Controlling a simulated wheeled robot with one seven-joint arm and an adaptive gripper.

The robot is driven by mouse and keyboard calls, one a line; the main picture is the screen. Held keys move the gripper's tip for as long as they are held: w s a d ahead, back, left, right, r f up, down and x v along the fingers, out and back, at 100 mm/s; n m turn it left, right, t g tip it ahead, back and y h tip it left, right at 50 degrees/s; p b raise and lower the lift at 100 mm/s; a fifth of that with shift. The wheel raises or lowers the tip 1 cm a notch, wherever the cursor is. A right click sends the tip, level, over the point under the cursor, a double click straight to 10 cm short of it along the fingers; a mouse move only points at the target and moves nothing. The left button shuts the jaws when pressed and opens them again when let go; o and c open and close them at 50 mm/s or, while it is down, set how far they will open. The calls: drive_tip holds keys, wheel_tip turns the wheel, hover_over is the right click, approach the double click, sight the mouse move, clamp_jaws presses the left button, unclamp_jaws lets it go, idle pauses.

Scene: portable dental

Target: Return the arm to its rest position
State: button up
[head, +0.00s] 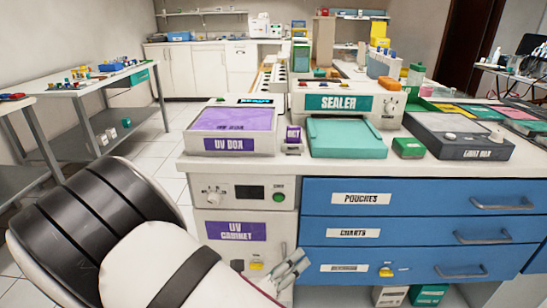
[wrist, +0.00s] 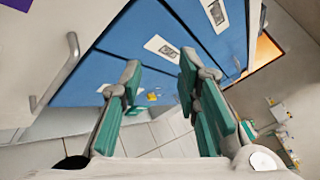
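My gripper (head: 290,270) shows low in the head view, in front of the UV cabinet (head: 236,212) and left of the blue drawers. My arm fills the lower left of that view. In the wrist view my gripper (wrist: 158,85) has its two green-padded fingers apart, with nothing between them. The blue drawer fronts (wrist: 150,50) lie beyond the fingertips. I cannot tell how far the fingertips are from the cabinet face.
A counter carries a UV box (head: 232,130), a sealer (head: 346,104), a teal tray (head: 345,138) and a light box (head: 460,137). Drawer handles (head: 502,206) stick out at right. Metal tables (head: 90,85) stand at left. Tiled floor (head: 150,150) between is clear.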

drive_tip(key=s+d+r+m+g, duration=0.5)
drive_tip(key=d+r+m+g, duration=0.25)
drive_tip(key=m, duration=0.25)
drive_tip(key=s+d+r+m+g, duration=0.5)
drive_tip(key=d+r+m+g, duration=0.1)
drive_tip(key=d+r+m, duration=0.3)
drive_tip(key=s+a+r+m+y, duration=0.1)
drive_tip(key=s+r+m+y, duration=0.2)
drive_tip(key=s+m+y, duration=0.45)
drive_tip(key=s+r+m+y, duration=0.2)
drive_tip(key=s+m+y, duration=0.2)
drive_tip(key=s+m, duration=0.65)
wheel_tip(320, 180, up, 27)
drive_tip(key=t+p, duration=0.5)
drive_tip(key=p, duration=2)
drive_tip(key=shift+s, duration=0.4)
drive_tip(key=shift+a+y, duration=0.2)
drive_tip(key=shift+y, duration=0.05)
